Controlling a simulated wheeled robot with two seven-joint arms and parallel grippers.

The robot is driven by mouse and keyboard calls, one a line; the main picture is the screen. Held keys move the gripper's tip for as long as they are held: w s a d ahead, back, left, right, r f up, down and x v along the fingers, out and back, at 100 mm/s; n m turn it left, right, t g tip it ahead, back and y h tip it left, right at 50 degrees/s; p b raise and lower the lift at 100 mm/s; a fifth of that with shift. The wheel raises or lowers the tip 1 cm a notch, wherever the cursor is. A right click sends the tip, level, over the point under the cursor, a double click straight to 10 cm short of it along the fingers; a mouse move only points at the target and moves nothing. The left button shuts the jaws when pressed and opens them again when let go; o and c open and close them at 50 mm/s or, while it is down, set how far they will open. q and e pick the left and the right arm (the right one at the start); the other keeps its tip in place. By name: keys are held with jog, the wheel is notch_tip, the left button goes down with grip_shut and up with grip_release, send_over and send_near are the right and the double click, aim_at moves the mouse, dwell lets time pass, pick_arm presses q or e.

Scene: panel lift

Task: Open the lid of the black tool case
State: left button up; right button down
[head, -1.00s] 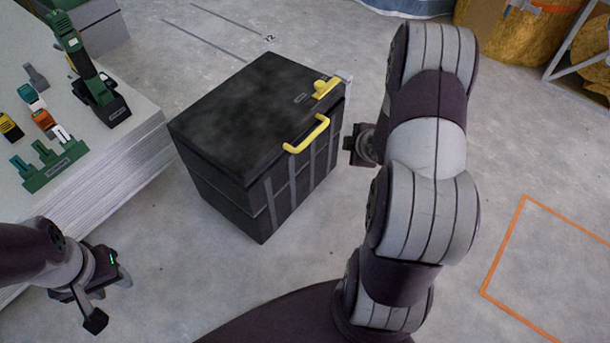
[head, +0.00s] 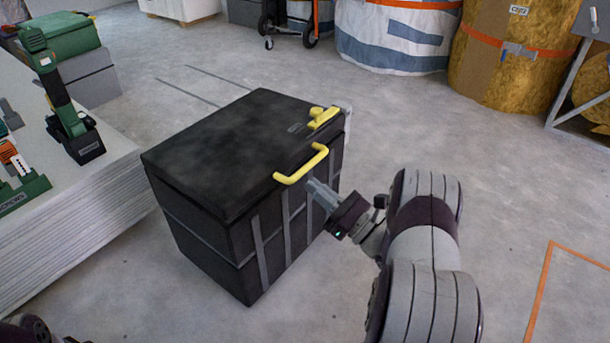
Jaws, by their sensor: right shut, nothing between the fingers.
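The black tool case (head: 215,160) stands on the concrete floor in the middle of the head view, with its lid down. A yellow handle (head: 302,165) sits at the lid's front edge, and a yellow latch (head: 323,117) sits at its right corner. My right gripper (head: 314,187) is shut and empty, just below and in front of the yellow handle. I cannot tell whether its fingertips touch the case. My left gripper is outside the view; only a bit of that arm shows at the bottom left.
A pale stack of boards (head: 75,195) stands left of the case, with a green and black tool (head: 62,105) on it. Wrapped rolls (head: 510,50) and large bags (head: 395,35) stand at the back. The floor to the right is open, with an orange line (head: 548,280).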

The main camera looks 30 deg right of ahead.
aim_at(305, 168)
jog(key=shift+w+a+r+b, duration=0.1)
jog(key=shift+w+a+b, duration=0.3)
jog(key=shift+w, duration=0.5)
jog(key=r, duration=0.2)
jog(key=w+r+b, duration=0.1)
jog(key=r, duration=0.1)
jog(key=shift+a+r, duration=0.15)
jog(key=shift+a, duration=0.05)
jog(key=shift+w+a+r, duration=0.1)
jog(key=shift+w, duration=0.05)
jog(key=shift+r+p, duration=0.25)
jog(key=shift+p, duration=0.1)
